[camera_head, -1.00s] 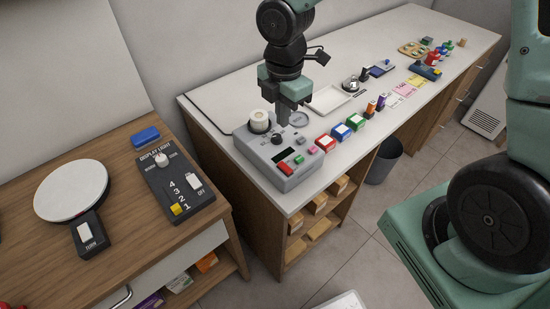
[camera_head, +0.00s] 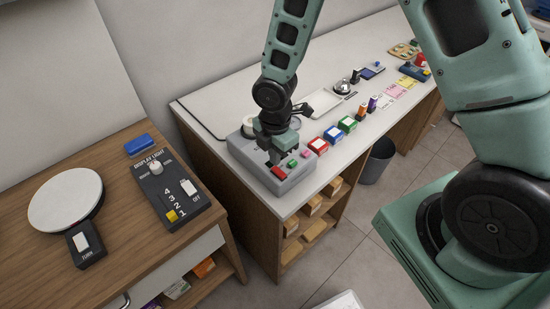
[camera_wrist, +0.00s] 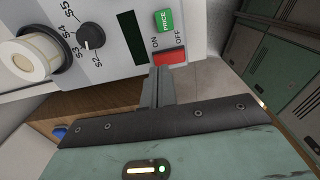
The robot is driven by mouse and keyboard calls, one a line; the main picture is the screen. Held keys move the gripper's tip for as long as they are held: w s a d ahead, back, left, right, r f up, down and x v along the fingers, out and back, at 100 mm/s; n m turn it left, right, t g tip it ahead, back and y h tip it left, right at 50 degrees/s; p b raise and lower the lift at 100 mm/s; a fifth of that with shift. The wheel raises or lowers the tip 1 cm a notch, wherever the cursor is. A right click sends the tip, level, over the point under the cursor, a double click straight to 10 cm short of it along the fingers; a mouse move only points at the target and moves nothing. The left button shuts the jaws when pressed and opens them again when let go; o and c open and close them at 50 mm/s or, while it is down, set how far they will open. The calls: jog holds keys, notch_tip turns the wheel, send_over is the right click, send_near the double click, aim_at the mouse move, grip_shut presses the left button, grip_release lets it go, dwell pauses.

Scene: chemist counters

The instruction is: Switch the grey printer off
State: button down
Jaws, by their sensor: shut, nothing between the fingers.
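The grey printer (camera_head: 292,183) stands at the near left end of the white counter. Its red rocker switch (camera_head: 279,173), labelled ON and OFF, shows in the wrist view (camera_wrist: 171,58). I cannot tell which side of the rocker is pressed. My gripper (camera_head: 273,161) is shut and empty, pointing down over the printer's near part. In the wrist view, the closed fingertips (camera_wrist: 160,72) are right at the red switch, near its ON end. I cannot tell whether they touch it. My gripper hides part of the printer's top in the head view.
The printer also carries a green PRICE button (camera_wrist: 164,21), a knob (camera_wrist: 92,36), a dark display (camera_wrist: 131,37) and a paper roll (camera_wrist: 30,57). Coloured boxes (camera_head: 333,133) line the counter right of it. A wooden counter with a display light panel (camera_head: 171,195) stands left.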

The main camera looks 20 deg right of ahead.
aim_at(279, 173)
jog(key=shift+f, duration=1.1)
jog(key=shift+p, duration=0.55)
jog(key=shift+w+f, duration=0.1)
jog(key=shift+f, duration=0.05)
jog(key=shift+s+d+r, duration=0.15)
jog(key=shift+s, duration=0.25)
jog(key=shift+s+d+r, duration=0.1)
jog(key=shift+s+r, duration=0.05)
jog(key=shift+s, duration=0.2)
